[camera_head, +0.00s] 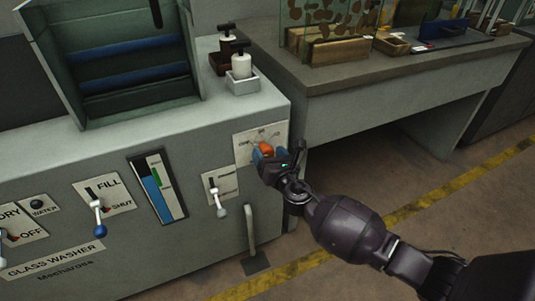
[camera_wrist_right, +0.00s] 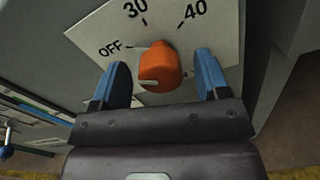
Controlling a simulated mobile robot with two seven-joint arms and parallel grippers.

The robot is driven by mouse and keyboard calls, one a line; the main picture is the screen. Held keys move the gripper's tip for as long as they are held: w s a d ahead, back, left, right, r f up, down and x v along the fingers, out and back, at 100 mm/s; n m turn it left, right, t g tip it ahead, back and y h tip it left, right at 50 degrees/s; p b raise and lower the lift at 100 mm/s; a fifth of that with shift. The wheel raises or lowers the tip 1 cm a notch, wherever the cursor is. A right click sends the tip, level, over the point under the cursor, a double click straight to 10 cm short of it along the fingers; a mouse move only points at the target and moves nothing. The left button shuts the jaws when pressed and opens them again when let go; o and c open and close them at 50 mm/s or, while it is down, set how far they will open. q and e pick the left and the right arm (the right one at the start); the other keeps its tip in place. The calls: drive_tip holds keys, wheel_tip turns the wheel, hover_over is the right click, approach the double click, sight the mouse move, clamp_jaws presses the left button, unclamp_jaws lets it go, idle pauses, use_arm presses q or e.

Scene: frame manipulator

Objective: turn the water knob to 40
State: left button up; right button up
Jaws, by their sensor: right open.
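The orange water knob (camera_wrist_right: 160,68) sits on a white dial plate (camera_wrist_right: 88,35) marked OFF, 30 and 40. A pale line shows on the knob's lower left; I cannot tell its exact setting. In the head view the knob (camera_head: 266,147) is at the right end of the washer front, partly hidden by my right gripper (camera_head: 267,157). In the wrist view my right gripper (camera_wrist_right: 163,82) is open, with one blue finger on each side of the knob and a visible gap to both. My left gripper is not in view.
The grey glass washer (camera_head: 120,250) has a lever (camera_head: 219,203) and a FILL lever (camera_head: 98,220) left of the dial. A vertical handle (camera_head: 251,232) stands below. Two soap pumps (camera_head: 241,70) stand on top. A table (camera_head: 390,75) is behind right; floor there is open.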

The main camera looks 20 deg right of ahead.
drive_tip(key=shift+w, duration=0.3)
drive_tip(key=shift+c, duration=0.2)
drive_tip(key=c, duration=0.9)
